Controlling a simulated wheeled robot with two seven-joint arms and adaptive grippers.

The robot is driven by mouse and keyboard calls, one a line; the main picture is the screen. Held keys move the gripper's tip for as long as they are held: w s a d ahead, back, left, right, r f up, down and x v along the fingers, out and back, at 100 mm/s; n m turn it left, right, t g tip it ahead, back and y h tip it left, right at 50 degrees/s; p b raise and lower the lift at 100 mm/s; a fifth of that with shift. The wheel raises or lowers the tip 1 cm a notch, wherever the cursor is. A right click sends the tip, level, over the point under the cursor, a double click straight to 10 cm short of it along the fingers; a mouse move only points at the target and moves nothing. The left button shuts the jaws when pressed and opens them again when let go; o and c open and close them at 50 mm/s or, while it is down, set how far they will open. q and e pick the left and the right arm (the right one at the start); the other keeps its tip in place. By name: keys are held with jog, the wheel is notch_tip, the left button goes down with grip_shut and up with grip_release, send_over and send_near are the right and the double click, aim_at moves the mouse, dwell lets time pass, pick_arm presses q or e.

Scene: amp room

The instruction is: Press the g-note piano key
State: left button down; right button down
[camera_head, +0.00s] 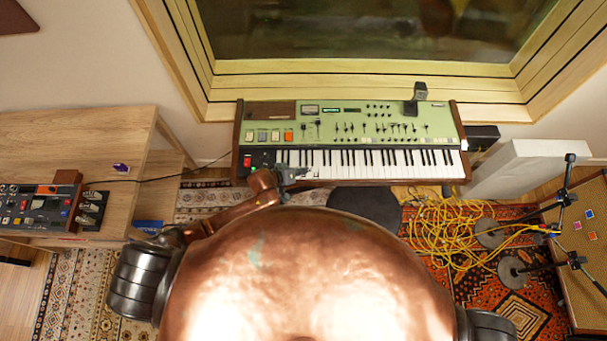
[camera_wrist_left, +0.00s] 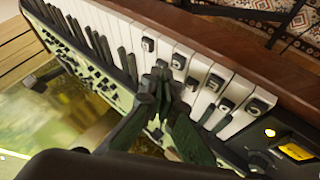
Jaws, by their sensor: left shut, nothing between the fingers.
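A green keyboard synthesizer (camera_head: 350,125) stands below the window, its white and black keys (camera_head: 385,158) facing me. My left gripper (camera_head: 290,174) is over the left part of the keys, shut and empty. In the left wrist view, the closed fingertips (camera_wrist_left: 160,76) are over the keys, close to several white keys (camera_wrist_left: 203,68) with small square letter labels. The letters are too small to read surely, so I cannot tell which key is g. Fingertip contact with a key is also unclear. My right gripper is out of view.
A wooden desk (camera_head: 85,130) with a mixer-like device (camera_head: 38,207) is at left. A dark round stool (camera_head: 365,206) stands before the keyboard. Yellow cables (camera_head: 445,235) and microphone stands (camera_head: 566,200) occupy the floor at right. A white block (camera_head: 525,165) stands right of the keyboard.

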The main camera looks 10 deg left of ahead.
aim_at(302, 176)
pick_arm(q)
jog(key=shift+f, duration=0.15)
jog(key=shift+f, duration=0.3)
jog(key=shift+f+b, duration=0.45)
jog(key=shift+f, duration=0.2)
dwell(0.8)
jog(key=shift+r, duration=0.1)
jog(key=shift+r+p, duration=1.05)
jog(key=shift+p, duration=0.15)
notch_tip(302, 176, up, 5)
jog(key=p, duration=0.5)
